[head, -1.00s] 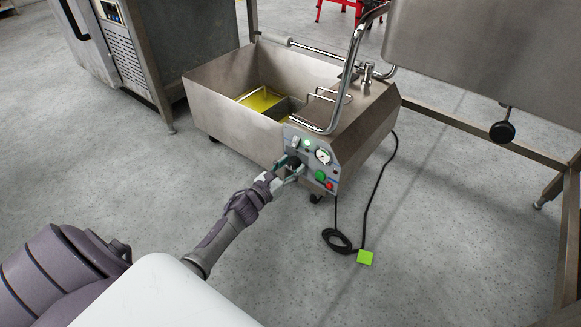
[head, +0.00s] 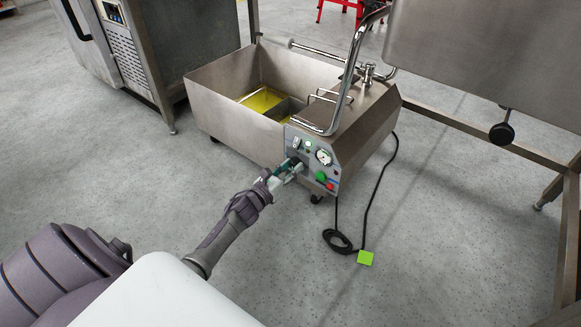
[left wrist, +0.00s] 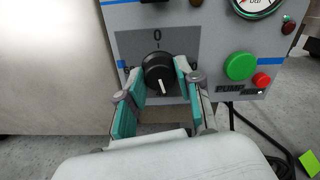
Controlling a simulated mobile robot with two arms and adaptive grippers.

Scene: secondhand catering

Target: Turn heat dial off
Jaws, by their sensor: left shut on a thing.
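The heat dial (left wrist: 160,70) is a round black knob on the grey control panel (left wrist: 220,40). A "0" is printed above it, and its white pointer line points down, away from the "0". My left gripper (left wrist: 160,82) has its teal-padded fingers on either side of the dial and is shut on it. In the head view the left gripper (head: 287,171) reaches the panel from the lower left and partly hides the dial. My right gripper is not in view.
Right of the dial are a green button (left wrist: 240,66), a red button (left wrist: 262,80) and a gauge (left wrist: 256,4). The panel is on a steel tub (head: 215,105) holding yellow liquid. A black cable (head: 368,205) with a green tag lies on the floor. A steel table stands at right.

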